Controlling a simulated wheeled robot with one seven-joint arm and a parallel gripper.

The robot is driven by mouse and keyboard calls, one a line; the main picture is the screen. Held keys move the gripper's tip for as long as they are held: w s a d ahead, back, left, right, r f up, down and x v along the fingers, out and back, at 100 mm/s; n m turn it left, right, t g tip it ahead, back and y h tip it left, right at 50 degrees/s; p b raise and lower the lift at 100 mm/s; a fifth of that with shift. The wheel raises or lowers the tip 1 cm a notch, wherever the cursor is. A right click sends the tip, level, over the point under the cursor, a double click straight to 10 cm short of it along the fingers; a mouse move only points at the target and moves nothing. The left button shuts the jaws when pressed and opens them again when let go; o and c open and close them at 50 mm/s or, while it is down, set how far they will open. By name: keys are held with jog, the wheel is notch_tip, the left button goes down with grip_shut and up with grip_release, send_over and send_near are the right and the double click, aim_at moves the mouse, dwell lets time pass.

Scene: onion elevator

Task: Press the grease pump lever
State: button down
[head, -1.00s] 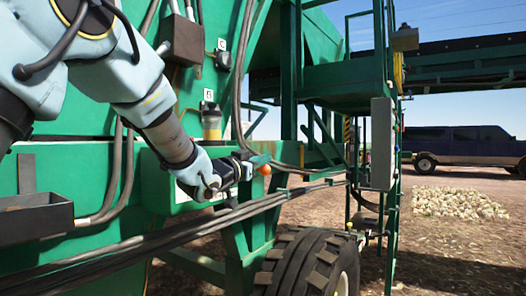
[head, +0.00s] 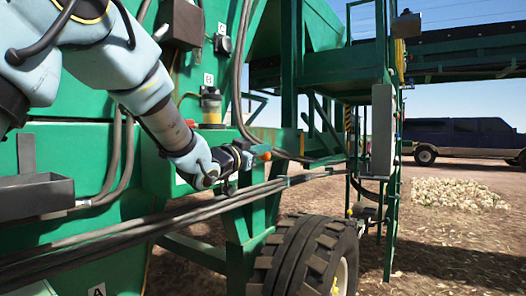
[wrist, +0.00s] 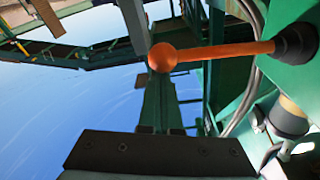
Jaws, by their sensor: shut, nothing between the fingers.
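The grease pump lever shows in the wrist view as an orange rod with a round ball end (wrist: 162,57), running right to a black boot on green metal. In the head view an orange knob (head: 265,156) shows just right of my gripper (head: 246,154). My gripper is shut and empty, at the end of my arm beside the green machine. The wrist view has its dark bolted block at the bottom, with the ball above it. I see no clear contact with the lever.
The green machine (head: 85,160) fills the left. Dark hoses (head: 130,236) run along its lower side. A large tyre (head: 305,258) stands below, and a grey cabinet (head: 382,130) to the right. A dark vehicle (head: 460,138) and an onion pile (head: 457,193) lie beyond open dirt ground.

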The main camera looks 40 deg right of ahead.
notch_tip(320, 180, down, 7)
jog(key=w+m+g+b, duration=0.1)
jog(key=m+b, duration=0.4)
jog(key=b, duration=0.3)
jog(key=shift+a+m, duration=0.15)
jog(key=shift+m, duration=0.15)
notch_tip(320, 180, up, 3)
jog(key=s+p, duration=0.2)
jog(key=s+a+b, duration=0.1)
jog(key=s+a, duration=0.1)
jog(key=a, duration=0.6)
jog(key=shift+a+f, duration=0.2)
jog(key=shift+f, duration=0.15)
dwell(1.0)
